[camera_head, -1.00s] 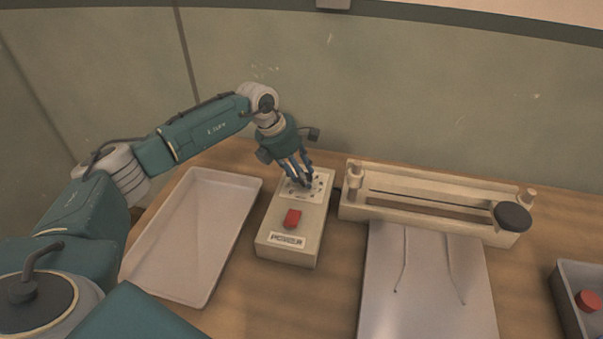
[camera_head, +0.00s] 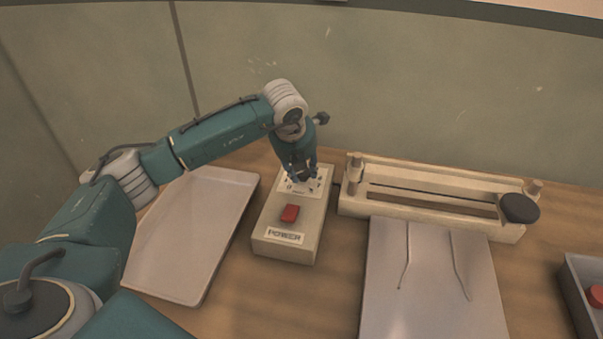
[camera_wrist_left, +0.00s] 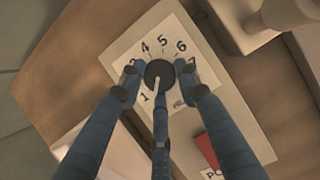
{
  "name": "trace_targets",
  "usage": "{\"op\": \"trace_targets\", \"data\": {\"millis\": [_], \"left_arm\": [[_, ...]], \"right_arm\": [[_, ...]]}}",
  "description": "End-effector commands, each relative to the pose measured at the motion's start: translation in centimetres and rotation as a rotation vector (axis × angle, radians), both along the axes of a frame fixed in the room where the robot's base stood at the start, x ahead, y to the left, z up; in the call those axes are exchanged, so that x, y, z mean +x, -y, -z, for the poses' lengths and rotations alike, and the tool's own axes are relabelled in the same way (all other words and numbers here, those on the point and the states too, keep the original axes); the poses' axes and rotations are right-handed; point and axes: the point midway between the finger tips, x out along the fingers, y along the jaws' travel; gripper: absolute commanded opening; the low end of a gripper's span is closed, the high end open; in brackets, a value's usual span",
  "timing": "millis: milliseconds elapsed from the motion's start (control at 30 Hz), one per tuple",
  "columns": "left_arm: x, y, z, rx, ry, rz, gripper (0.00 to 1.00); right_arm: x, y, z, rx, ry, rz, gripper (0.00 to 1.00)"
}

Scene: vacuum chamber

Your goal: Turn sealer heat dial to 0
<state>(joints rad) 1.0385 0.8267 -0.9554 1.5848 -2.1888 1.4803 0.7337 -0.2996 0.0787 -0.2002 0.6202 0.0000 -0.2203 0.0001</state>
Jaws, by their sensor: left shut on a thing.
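The sealer's control box (camera_head: 283,238) is beige, with a white dial plate at its far end. The dark round heat dial (camera_wrist_left: 160,73) shows in the left wrist view, ringed by numbers. Its pale pointer line points toward the bottom of that picture, just past the 1; a finger hides the marks there, and I cannot read a 0. My left gripper (camera_head: 300,176) is over the plate, its blue fingers shut around the dial, as the left wrist view (camera_wrist_left: 160,84) also shows. In the head view the gripper hides the dial. My right gripper is not in view.
A red power switch (camera_head: 289,213) sits on the box near the dial. The sealer bar (camera_head: 430,200) with a black round knob stands right of the box. An empty tray (camera_head: 190,240) lies left. A grey sheet (camera_head: 435,290) with two thin rods and a bin (camera_head: 580,295) are at right.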

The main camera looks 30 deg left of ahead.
Motion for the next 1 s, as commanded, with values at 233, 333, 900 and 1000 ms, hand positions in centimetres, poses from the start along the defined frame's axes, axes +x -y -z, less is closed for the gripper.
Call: {"op": "trace_targets", "data": {"millis": [233,333,900,1000], "left_arm": [[0.52,0.05,-0.6,-0.003,0.019,-0.099,0.07],[0.52,0.0,-0.66,-0.002,0.019,-0.12,0.07],[0.55,-0.09,-0.79,-0.003,0.02,-0.136,0.46],[0.44,-0.04,-0.64,-0.002,0.015,-0.136,0.52]], "right_arm": [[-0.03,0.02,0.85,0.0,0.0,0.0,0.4],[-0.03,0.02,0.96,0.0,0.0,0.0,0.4],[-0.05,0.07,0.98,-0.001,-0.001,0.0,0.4],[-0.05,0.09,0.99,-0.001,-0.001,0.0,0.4]]}}
